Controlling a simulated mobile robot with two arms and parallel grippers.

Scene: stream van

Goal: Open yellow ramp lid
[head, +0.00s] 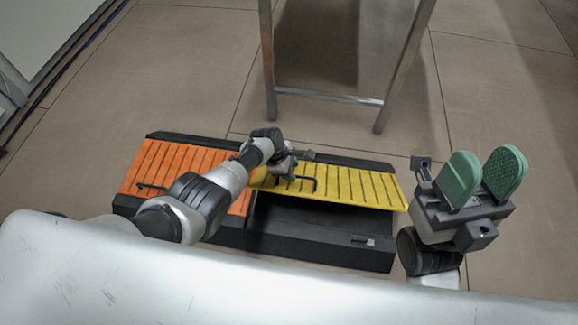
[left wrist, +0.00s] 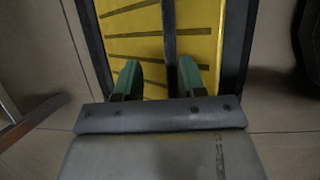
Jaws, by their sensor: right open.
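The yellow ramp lid (head: 345,188) is the right half of a low black ramp box in the head view. It is tilted, its front edge raised over a dark cavity (head: 320,225). A thin black handle (head: 308,184) lies on its left part. My left gripper (head: 292,168) is at the lid's left part, by the handle. In the left wrist view its green fingers (left wrist: 160,78) stand apart over the yellow lid (left wrist: 200,40), with a dark bar between them. Contact is unclear. My right gripper (head: 486,178) is open and empty, to the right of the box.
The orange ramp lid (head: 180,165) lies closed on the left half of the box, with my left arm across it. A metal-legged stand (head: 345,97) is behind the box. The tiled floor (head: 500,75) is clear at the back right.

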